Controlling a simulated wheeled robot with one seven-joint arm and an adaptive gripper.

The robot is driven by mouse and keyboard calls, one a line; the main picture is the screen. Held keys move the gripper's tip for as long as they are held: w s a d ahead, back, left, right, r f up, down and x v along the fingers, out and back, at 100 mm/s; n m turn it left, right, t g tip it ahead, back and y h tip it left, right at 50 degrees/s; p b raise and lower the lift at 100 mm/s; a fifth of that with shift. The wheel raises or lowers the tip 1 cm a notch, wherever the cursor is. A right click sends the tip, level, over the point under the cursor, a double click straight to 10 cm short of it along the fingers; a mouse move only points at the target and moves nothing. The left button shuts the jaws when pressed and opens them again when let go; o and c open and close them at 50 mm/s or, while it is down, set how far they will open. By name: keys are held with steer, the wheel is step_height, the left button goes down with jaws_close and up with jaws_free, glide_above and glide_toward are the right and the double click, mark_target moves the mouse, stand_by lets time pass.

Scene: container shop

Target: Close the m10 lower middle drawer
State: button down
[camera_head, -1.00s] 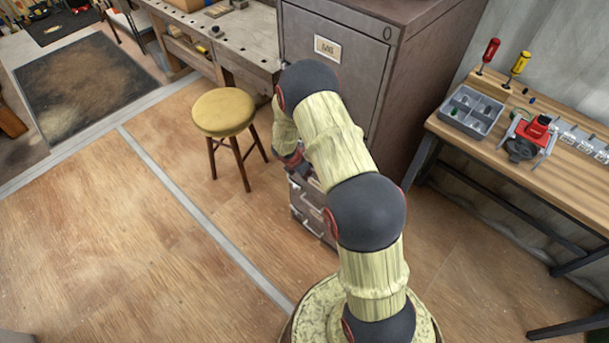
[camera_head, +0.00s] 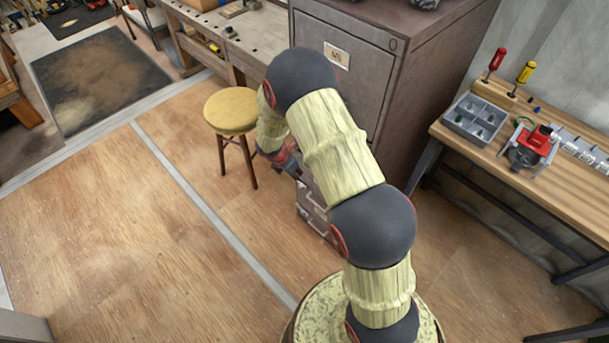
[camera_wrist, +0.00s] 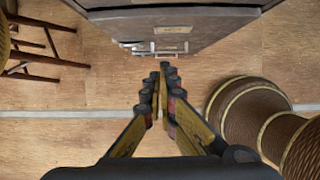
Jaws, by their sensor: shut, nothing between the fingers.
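A tall grey metal cabinet (camera_head: 345,85) with a label plate on its upper front stands behind my arm. Lower drawer fronts (camera_head: 312,208) with handles show beside my arm, partly hidden by it. In the wrist view the cabinet front (camera_wrist: 200,27) is at the top, with a label plate and pale handles (camera_wrist: 150,47) below it. Which drawer is the lower middle one, and how far it stands out, I cannot tell. My gripper (camera_wrist: 163,75) is shut and empty, its fingertips pointing at the cabinet front just below the handles in the picture. In the head view my arm mostly hides it.
A round yellow-topped stool (camera_head: 231,110) stands left of the cabinet. A workbench (camera_head: 235,40) is behind it. At right, a wooden table (camera_head: 470,135) holds a grey parts tray (camera_head: 474,121), a red tool and screwdrivers. The floor at left is clear.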

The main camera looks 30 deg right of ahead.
steer(key=s+a+f+n+g+b, duration=0.1)
steer(key=s+a+f+n+b, duration=0.3)
steer(key=a+f, duration=0.6)
steer(key=s+d+f+h, duration=0.3)
steer(key=s+f+h, duration=0.35)
steer(key=f, duration=0.55)
steer(key=w+d+r+m+t+h, duration=0.2)
steer(key=w+r+h, duration=0.1)
steer(key=r, duration=0.3)
steer(key=w+d+r+m+t+h, duration=0.2)
steer(key=r+t+h, duration=0.1)
steer(key=r+h, duration=0.15)
steer(key=f+b+x, duration=0.1)
steer(key=b+x, duration=0.2)
steer(key=x, duration=1)
steer(key=shift+w+r+y+b, duration=0.2)
steer(key=shift+r+y+b, duration=0.1)
steer(key=shift+r+y, duration=0.1)
